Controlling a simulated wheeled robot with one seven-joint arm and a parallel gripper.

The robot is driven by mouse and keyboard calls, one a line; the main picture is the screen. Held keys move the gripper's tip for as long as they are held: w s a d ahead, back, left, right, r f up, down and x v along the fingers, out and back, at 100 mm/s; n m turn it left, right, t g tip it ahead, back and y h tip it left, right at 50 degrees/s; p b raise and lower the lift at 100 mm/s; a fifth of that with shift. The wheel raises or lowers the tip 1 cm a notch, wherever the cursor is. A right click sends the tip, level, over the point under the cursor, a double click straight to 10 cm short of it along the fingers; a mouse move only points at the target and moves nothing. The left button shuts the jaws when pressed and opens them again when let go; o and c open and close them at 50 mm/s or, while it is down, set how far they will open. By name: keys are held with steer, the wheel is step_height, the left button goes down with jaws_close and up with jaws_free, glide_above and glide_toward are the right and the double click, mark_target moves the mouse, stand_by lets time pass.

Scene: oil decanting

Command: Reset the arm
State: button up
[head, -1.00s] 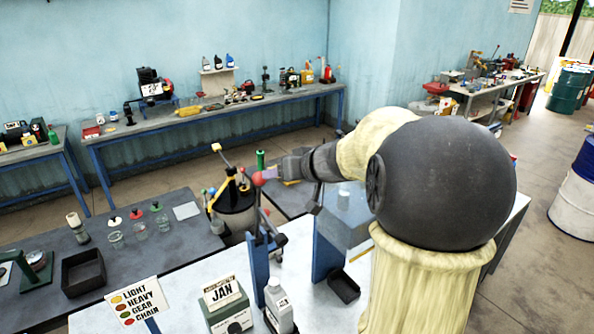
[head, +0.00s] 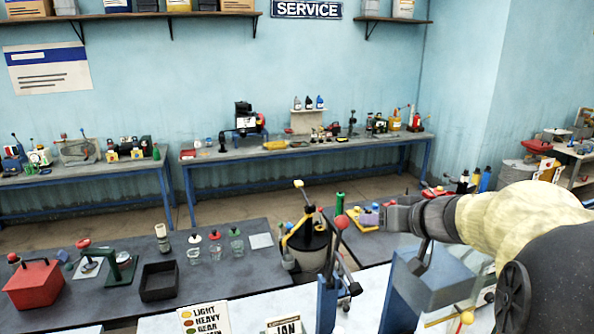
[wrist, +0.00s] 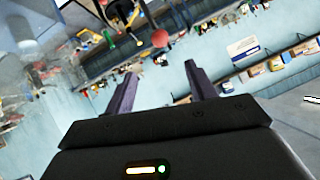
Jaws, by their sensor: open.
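My gripper (head: 370,217) is at the right of the middle in the head view, raised over the workbench. Its two dark fingers (wrist: 158,92) stand apart in the wrist view with nothing between them. A red ball-topped lever (head: 342,222) is just left of the fingertips in the head view; whether they touch I cannot tell. The same red ball (wrist: 160,38) shows beyond the fingers in the wrist view. A dark drum-like pot (head: 308,245) with yellow handles stands to the left of the gripper.
A blue stand (head: 432,280) is below my arm. Back benches (head: 280,150) carry many tools. Bare bench shows around the jars.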

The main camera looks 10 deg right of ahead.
step_height(320, 180, down, 19)
steer(key=s+a+m+h+b, duration=0.2)
steer(key=h+b, duration=0.3)
steer(key=b, duration=0.4)
steer(key=s+a+f+g+b, duration=0.3)
steer(key=s+f+g, duration=0.1)
steer(key=s+f, duration=0.4)
steer(key=s+a+f+n+g+b, duration=0.1)
steer(key=s+a+f+g+b, duration=0.3)
steer(key=s+f, duration=0.4)
step_height(320, 180, down, 3)
steer(key=shift+a+f+g+y, duration=0.2)
steer(key=shift+g+y, duration=0.1)
steer(key=shift+y, duration=0.1)
